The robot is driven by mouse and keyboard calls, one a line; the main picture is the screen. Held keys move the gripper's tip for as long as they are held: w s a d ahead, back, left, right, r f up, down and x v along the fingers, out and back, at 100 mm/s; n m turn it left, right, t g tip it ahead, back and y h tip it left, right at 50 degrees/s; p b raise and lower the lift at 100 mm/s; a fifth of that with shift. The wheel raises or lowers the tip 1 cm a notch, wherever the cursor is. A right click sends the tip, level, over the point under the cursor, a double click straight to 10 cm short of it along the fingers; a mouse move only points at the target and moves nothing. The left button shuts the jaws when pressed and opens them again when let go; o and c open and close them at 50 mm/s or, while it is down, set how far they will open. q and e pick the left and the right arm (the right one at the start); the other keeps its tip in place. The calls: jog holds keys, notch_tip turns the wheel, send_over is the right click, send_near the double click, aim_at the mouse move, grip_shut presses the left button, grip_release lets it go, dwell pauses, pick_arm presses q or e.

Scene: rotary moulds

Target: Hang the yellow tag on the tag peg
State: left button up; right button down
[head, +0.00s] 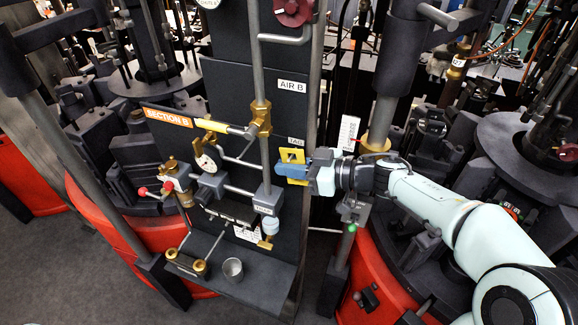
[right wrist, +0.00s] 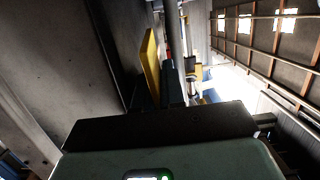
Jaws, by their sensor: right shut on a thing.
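The yellow tag (head: 292,151) is upright against the dark panel, just below a small white label reading TAG (head: 296,141). My right gripper (head: 293,170) reaches in from the right, with its blue fingers shut on the tag's lower part. In the right wrist view the tag (right wrist: 151,66) appears nearly edge-on as a thin yellow plate beyond the dark gripper body. I cannot make out the tag peg; the tag and fingers may hide it. Whether the tag touches the panel or a peg cannot be told. My left gripper is not in view.
A vertical pipe with a brass valve and yellow handle (head: 212,126) runs left of the tag. A gauge (head: 207,160), red-knobbed levers (head: 167,187) and a metal cup (head: 232,268) on the ledge are lower left. A grey post (head: 385,115) and white hanging card (head: 348,132) stand right.

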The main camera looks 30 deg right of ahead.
dwell(0.4)
jog(key=c, duration=1.2)
grip_release()
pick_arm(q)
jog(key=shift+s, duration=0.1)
pick_arm(e)
jog(key=shift+o, duration=0.3)
jog(key=shift+s+r, duration=0.1)
jog(key=shift+d, duration=0.1)
jog(key=shift+s+d, duration=0.1)
jog(key=shift+d, duration=0.05)
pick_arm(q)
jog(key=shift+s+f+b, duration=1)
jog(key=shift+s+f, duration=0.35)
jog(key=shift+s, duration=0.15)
pick_arm(e)
jog(key=v, duration=1.2)
jog(key=shift+s, duration=0.4)
jog(key=shift+d, duration=0.1)
